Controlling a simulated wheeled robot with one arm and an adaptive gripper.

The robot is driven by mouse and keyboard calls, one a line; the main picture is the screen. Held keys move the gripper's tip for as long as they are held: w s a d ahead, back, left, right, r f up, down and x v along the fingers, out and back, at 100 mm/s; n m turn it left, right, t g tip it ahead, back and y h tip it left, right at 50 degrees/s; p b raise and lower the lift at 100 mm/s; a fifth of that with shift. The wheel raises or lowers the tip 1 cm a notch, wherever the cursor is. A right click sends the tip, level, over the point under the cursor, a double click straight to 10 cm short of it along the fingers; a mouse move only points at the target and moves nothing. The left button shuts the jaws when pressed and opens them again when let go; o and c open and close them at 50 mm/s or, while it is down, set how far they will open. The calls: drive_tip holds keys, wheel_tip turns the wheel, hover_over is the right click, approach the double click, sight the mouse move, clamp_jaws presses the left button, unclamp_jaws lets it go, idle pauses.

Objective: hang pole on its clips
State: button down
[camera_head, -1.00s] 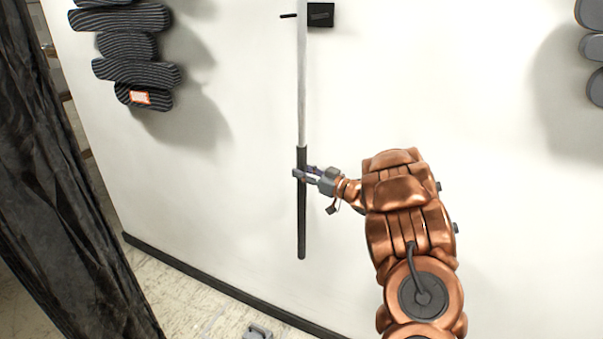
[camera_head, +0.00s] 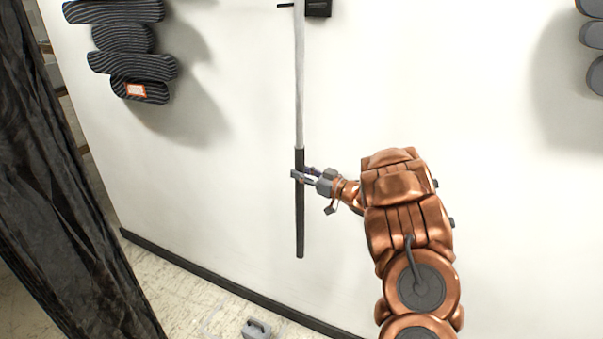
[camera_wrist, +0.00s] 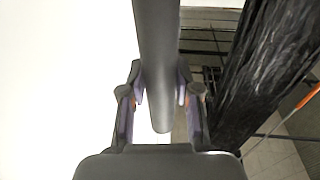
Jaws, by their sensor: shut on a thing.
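The pole (camera_head: 299,100) stands upright in front of the white wall, with a light grey shaft above and a dark grip below. Its upper end runs out of the head view at the top. My gripper (camera_head: 299,175) is shut on the pole's dark grip, coming from the right. In the wrist view the pole (camera_wrist: 157,50) runs between the two fingers of my gripper (camera_wrist: 160,95). A black block (camera_head: 318,8) with a thin dark peg (camera_head: 286,5) sits on the wall by the pole at the top; whether these are the clips I cannot tell.
Striped dark wall reliefs (camera_head: 122,62) hang at the left, and grey ones (camera_head: 594,45) at the right edge. A black curtain (camera_head: 62,190) hangs at the far left. A small grey object (camera_head: 257,329) lies on the floor.

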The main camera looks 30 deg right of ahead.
drive_tip(key=c, duration=0.7)
unclamp_jaws()
drive_tip(key=shift+c, duration=0.2)
drive_tip(key=shift+s, duration=0.1)
drive_tip(key=v, duration=1.2)
